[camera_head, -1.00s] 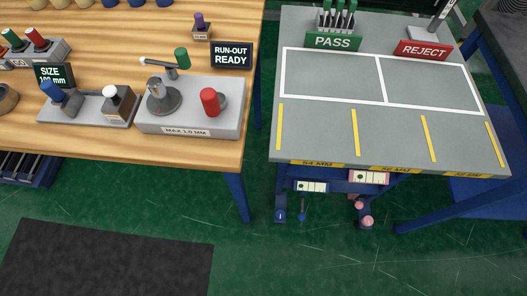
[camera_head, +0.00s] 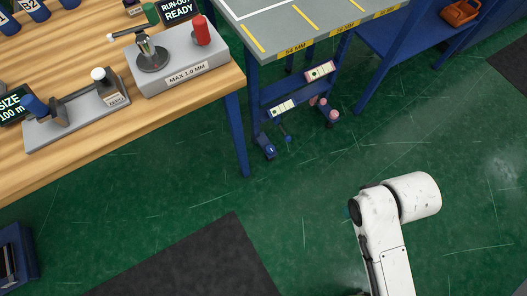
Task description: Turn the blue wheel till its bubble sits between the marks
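Below the grey-topped table's near edge, a larger round blue part (camera_head: 270,151) sits low at the left leg, and a smaller blue knob (camera_head: 287,139) hangs beside it. I cannot tell for sure which is the blue wheel. Above them a pale level plate (camera_head: 282,108) with a small dark green spot is fixed to the blue frame. The bubble and its marks are too small to read. A pink-edged level plate (camera_head: 320,71) is higher to the right, with pink round parts (camera_head: 333,115) below it. My white arm is at lower right, away from them; my gripper is not visible.
A wooden bench (camera_head: 200,100) with gauges stands at left, its blue leg (camera_head: 238,135) left of the blue parts. A blue shelf (camera_head: 400,40) with an orange item (camera_head: 461,12) is at upper right. Green floor is open in front; a dark mat (camera_head: 195,262) lies at lower left.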

